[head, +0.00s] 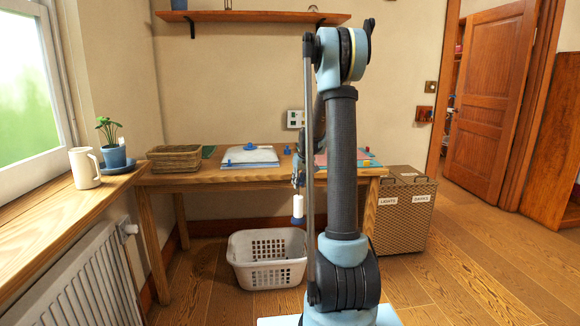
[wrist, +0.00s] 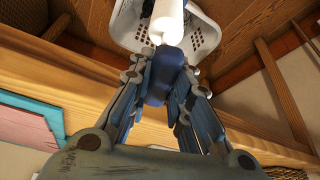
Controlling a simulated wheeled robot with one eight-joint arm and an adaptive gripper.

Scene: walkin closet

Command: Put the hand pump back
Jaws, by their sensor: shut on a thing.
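The hand pump, as I take it, is a white cylinder with a blue part (head: 298,207). In the head view it hangs upright below my gripper (head: 299,182), in front of the desk (head: 230,178) and below its top. In the wrist view my gripper (wrist: 166,88) is shut on the blue part of the pump (wrist: 170,22), whose white part points toward the top of the picture. The white laundry basket (head: 268,275) stands on the floor; it also shows behind the pump in the wrist view (wrist: 205,38). My arm hides part of the gripper in the head view.
A lidded hamper (head: 404,212) stands right of the desk. A wall shelf (head: 255,17) hangs above. A mug (head: 84,167) and potted plant (head: 114,157) stand on the sill.

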